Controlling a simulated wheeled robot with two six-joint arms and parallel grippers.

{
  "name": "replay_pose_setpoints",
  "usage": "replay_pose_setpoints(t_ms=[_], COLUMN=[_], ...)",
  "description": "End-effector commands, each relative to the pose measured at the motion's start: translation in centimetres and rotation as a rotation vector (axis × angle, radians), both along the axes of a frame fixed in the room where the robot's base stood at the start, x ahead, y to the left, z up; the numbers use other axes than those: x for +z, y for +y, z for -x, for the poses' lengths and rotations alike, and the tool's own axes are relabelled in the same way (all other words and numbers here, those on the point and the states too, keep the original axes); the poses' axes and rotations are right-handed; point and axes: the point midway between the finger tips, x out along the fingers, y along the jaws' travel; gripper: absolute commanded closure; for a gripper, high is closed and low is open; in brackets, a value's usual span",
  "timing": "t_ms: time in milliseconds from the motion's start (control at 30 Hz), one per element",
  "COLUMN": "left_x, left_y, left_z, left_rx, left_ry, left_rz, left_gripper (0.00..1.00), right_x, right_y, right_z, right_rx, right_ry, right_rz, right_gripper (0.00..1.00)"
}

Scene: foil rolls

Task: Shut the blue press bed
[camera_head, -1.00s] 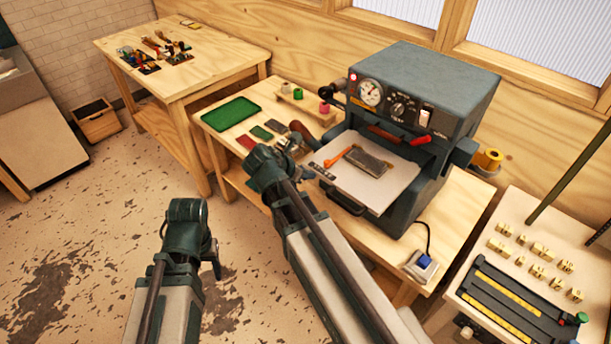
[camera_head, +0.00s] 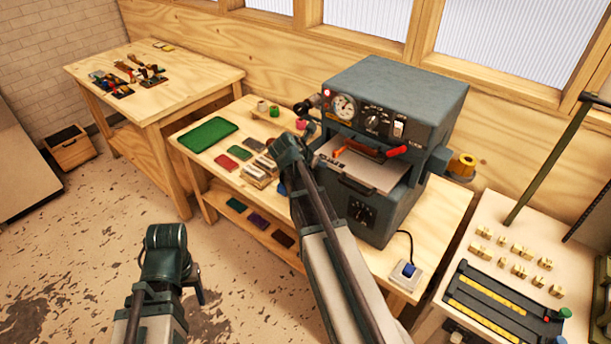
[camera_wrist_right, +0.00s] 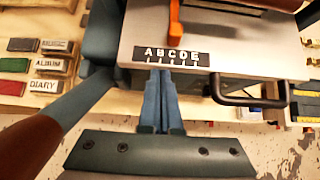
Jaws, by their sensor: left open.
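The blue-grey press (camera_head: 395,105) stands on the middle bench. Its pale bed (camera_head: 368,174) is mostly inside, with a front strip and black handle still sticking out. The right wrist view shows the bed (camera_wrist_right: 225,50) close up, with an ABCDE strip (camera_wrist_right: 170,56), an orange-handled tool (camera_wrist_right: 175,22) and the black handle (camera_wrist_right: 250,96). My right gripper (camera_wrist_right: 162,78) has its fingers together, at the bed's front edge left of the handle; they seem to touch it. Nothing shows between them. In the head view its fingertips are hidden. My left gripper (camera_head: 197,287) is open, low over the floor, away from the press.
A green tray (camera_head: 208,133) and several coloured blocks lie left of the press. A switch box (camera_head: 408,272) with a cable sits on the bench's front right. A right-hand table (camera_head: 490,215) holds brass letters and a black rail. Floor in front is clear.

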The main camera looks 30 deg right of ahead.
Motion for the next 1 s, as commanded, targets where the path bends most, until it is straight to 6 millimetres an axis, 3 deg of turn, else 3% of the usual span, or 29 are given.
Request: replay_pose_setpoints(t_ms=[200, 400, 1000], left_x=[0.0, 0.0, 0.0], left_y=[0.0, 0.0, 0.0], left_z=[0.0, 0.0, 0.0], left_rx=[0.000, 0.000, 0.000], left_ry=[0.000, 0.000, 0.000], left_rz=[0.000, 0.000, 0.000], left_gripper=[0.40, 0.40, 0.40], right_x=[0.0, 0.0, 0.1], right_y=[-4.0, -6.0, -7.1], right_z=[-1.8, -2.6, -3.0], right_rx=[-0.002, -0.001, 0.001], right_ry=[-0.001, 0.000, -0.003], right_rz=[0.000, 0.001, 0.006], right_gripper=[1.00, 1.00, 1.00])
